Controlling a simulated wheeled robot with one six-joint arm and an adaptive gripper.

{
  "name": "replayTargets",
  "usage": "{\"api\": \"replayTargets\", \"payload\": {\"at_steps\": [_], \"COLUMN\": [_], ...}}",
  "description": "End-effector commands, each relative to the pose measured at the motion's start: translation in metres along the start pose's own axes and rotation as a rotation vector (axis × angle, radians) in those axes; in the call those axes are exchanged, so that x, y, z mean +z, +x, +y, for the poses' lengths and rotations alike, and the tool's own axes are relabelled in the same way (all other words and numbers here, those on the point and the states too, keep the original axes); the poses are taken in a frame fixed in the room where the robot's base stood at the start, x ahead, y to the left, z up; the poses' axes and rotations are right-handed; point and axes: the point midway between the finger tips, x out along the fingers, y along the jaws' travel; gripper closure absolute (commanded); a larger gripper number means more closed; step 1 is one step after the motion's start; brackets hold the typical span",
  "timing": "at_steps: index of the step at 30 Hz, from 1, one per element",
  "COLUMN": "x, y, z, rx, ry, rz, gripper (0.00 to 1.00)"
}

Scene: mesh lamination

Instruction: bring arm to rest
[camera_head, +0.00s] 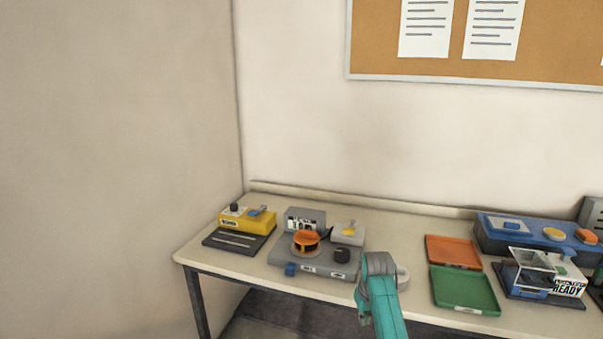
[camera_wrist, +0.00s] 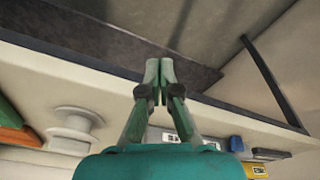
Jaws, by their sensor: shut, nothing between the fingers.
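My gripper (camera_wrist: 159,72) is in the middle of the wrist view. Its two green fingers meet at the tips, with nothing between them. The wrist view appears upside down, with the pale table edge behind the fingers and the dark area under the table beyond. In the head view my teal and grey arm (camera_head: 381,295) reaches up in front of the table's (camera_head: 225,264) front edge. The fingers cannot be made out in the head view. No object is held.
A grey device with an orange top (camera_head: 305,240) stands left of my arm, with a yellow device (camera_head: 247,218) farther left. An orange tray (camera_head: 453,251) and a green tray (camera_head: 464,290) lie to the right. A blue machine (camera_head: 535,238) stands at the right. A pale round spool-like piece (camera_wrist: 77,122) is beside my arm.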

Motion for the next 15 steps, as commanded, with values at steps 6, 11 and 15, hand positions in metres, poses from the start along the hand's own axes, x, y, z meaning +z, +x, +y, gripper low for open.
{"api": "replayTargets", "payload": {"at_steps": [6,11,15], "x": [0.056,0.099,0.141], "y": [0.077,0.119,0.147], "z": [-0.01,-0.018,-0.025], "rx": [0.016,0.028,0.037], "ry": [0.016,0.028,0.038], "rz": [0.094,0.169,0.232], "gripper": [1.0,1.0,1.0]}}
